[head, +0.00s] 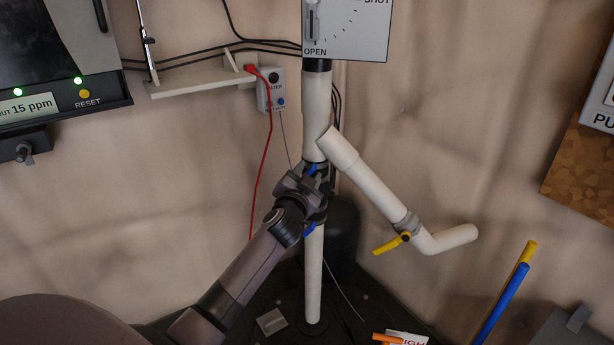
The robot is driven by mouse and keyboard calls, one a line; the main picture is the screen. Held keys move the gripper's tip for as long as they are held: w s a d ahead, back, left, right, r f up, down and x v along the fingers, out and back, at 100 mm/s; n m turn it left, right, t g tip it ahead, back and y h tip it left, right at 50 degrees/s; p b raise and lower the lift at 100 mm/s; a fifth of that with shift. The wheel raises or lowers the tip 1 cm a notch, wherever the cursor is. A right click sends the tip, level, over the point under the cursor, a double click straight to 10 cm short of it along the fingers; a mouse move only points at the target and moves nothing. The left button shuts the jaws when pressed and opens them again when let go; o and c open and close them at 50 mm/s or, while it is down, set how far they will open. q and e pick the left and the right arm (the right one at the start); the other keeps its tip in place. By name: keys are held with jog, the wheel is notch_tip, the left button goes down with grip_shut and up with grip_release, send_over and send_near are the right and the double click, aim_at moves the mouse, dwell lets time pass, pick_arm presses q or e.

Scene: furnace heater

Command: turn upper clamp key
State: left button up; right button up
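A white vertical pipe (314,270) stands in the middle of the head view, with dark clamps on it behind my gripper. A small blue key (312,169) shows at the upper clamp, and a second blue key (308,230) shows lower down. My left gripper (314,182) reaches in from the lower left and is at the pipe, right at the upper blue key. Its fingers overlap the dark clamp parts, so I cannot tell whether they are closed on the key. My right gripper is not in view.
A white branch pipe (370,185) with a yellow valve handle (391,245) slants down to the right. A red cable (262,160) hangs at left beneath a shelf (200,78). Blue and yellow rods (502,303) stand lower right. The wall between is clear.

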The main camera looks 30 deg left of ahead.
pick_arm(q)
jog(key=shift+s+d+f, duration=0.1)
jog(key=v, duration=0.7)
jog(key=shift+p, duration=0.35)
jog(key=s+d+f+g+h, duration=0.35)
jog(key=s+d+f, duration=0.55)
jog(key=s+f, duration=0.3)
jog(key=s+d+f+g+h, duration=0.3)
jog(key=s+d+f+h, duration=0.2)
jog(key=s+d+f, duration=0.65)
jog(key=s+a+r+p, duration=0.1)
jog(key=a+r+p, duration=0.1)
jog(key=r+p, duration=0.4)
jog(key=s+a+r+p, duration=0.2)
jog(key=r+p, duration=0.4)
jog(key=shift+a+r+n+p, duration=0.2)
jog(key=shift+n+p, duration=0.1)
jog(key=shift+p, duration=0.05)
